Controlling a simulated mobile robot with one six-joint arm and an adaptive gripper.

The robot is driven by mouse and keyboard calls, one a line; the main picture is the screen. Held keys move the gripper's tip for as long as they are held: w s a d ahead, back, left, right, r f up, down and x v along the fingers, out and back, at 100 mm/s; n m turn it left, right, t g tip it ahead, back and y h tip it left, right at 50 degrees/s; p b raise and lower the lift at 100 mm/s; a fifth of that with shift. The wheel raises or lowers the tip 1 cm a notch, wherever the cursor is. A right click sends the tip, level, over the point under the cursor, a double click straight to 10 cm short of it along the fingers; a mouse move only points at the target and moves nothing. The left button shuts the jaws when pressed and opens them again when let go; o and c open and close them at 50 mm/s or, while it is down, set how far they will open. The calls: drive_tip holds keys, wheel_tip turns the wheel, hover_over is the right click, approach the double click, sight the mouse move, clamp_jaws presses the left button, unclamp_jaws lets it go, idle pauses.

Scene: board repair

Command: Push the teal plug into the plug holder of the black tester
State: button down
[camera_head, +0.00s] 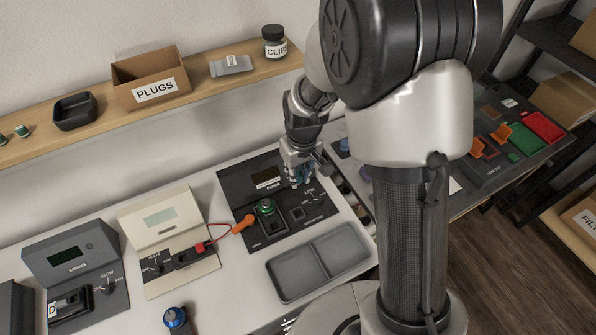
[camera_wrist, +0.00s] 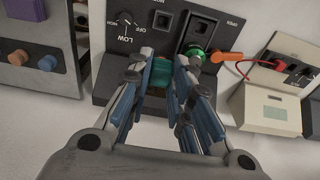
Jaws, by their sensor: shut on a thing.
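The black tester (camera_head: 238,190) stands on the white bench; its dark panel (camera_wrist: 112,60) fills the upper middle of the wrist view. My gripper (camera_head: 300,178) is over the tester's right rear part, and in the wrist view its blue-padded fingers (camera_wrist: 163,72) are shut on the teal plug (camera_wrist: 161,72). The plug looks close to the panel; I cannot tell whether it touches. A black raised holder (camera_wrist: 203,27) has a green round part (camera_wrist: 195,52) at its end; this green part (camera_head: 266,206) also shows in the head view, left of my gripper.
An orange-handled probe (camera_head: 243,224) with a red lead lies between the tester and a cream tester (camera_head: 160,222). A grey two-part tray (camera_head: 318,262) lies in front. A dial and a square socket (camera_wrist: 162,20) are on the black panel. The PLUGS box (camera_head: 150,78) is on the shelf behind.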

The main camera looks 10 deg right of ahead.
drive_tip(key=shift+f+b, duration=5.55)
drive_tip(key=shift+f, duration=2)
drive_tip(key=shift+f, duration=1.7)
drive_tip(key=c, duration=1.4)
unclamp_jaws()
drive_tip(key=shift+o, duration=0.2)
